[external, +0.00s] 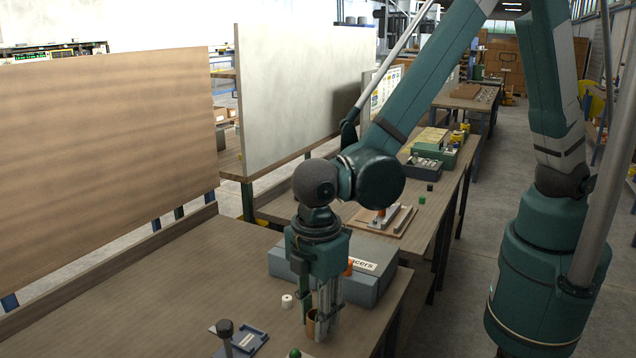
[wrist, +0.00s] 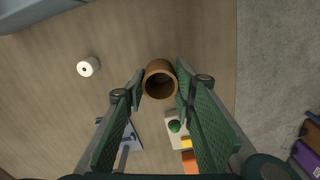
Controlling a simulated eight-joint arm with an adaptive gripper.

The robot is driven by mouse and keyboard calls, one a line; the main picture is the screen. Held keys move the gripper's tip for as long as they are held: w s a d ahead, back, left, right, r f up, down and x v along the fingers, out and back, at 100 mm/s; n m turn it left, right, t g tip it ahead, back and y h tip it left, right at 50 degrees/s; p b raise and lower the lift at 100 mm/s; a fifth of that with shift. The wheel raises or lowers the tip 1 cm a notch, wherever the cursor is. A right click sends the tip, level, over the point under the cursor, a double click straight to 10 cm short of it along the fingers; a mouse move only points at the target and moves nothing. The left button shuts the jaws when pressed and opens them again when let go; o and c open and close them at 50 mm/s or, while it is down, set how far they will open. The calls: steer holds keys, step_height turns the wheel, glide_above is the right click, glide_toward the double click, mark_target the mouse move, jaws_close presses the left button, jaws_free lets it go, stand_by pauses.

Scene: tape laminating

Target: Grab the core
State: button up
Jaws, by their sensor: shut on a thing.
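The core, a short brown-orange tube (external: 311,326), is between the fingertips of my gripper (external: 322,318). In the wrist view the open round end of the core (wrist: 149,88) faces the camera, with a green finger pad on each side of it. My gripper (wrist: 160,88) is shut on the core and points down over the near table. Part of the core is hidden behind the fingers in the external view. I cannot tell whether it touches the table.
A white roll (external: 287,301) stands left of my gripper. A grey-blue box (external: 375,281) lies behind it. A blue tray (external: 243,338) with a dark-knobbed post (external: 224,333) and a green-topped item (external: 295,354) are in front. The table (external: 130,305) is clear at left.

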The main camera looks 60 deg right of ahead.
steer(key=shift+r, duration=0.15)
steer(key=shift+r+p, duration=0.6)
steer(key=shift+r, duration=4.25)
